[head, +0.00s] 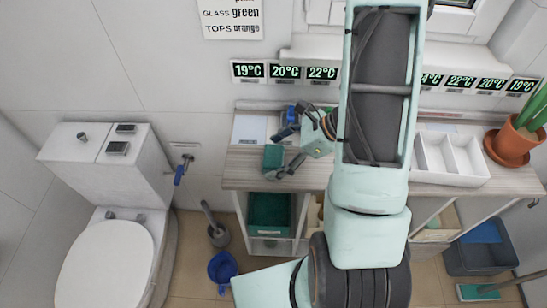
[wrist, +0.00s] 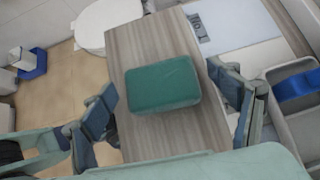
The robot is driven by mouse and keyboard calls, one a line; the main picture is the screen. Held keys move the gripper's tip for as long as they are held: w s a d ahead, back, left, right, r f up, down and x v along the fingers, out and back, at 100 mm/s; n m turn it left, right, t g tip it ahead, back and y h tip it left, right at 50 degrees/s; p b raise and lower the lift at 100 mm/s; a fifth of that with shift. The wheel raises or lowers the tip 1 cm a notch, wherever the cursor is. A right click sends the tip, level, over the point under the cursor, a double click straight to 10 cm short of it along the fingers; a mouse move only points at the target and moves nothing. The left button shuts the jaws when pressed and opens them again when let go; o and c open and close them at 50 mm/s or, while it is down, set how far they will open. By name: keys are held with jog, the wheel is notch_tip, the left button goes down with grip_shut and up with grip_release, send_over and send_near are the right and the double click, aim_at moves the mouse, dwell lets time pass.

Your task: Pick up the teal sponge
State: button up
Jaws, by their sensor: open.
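The teal sponge (wrist: 163,83) is a rounded block lying on the wooden cart top (wrist: 150,40). In the head view the sponge (head: 273,157) is near the left end of the cart top (head: 245,175). My gripper (head: 289,150) is open, with one finger on the far side of the sponge and one on the near side. In the wrist view my gripper (wrist: 172,97) has its fingers to the left and right of the sponge, with a gap on both sides. Nothing is between the fingers in contact with them.
A white board (head: 249,128) and a blue item (head: 290,114) lie behind the sponge. A white divided tray (head: 450,158) and a potted plant (head: 515,142) stand at the right. A toilet (head: 105,255) is left of the cart. A green bin (head: 268,212) sits below.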

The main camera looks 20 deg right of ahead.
jog(key=shift+w+a+f, duration=0.1)
jog(key=shift+a+f, duration=0.15)
jog(key=shift+c, duration=0.3)
jog(key=c, duration=1)
jog(key=shift+r, duration=0.15)
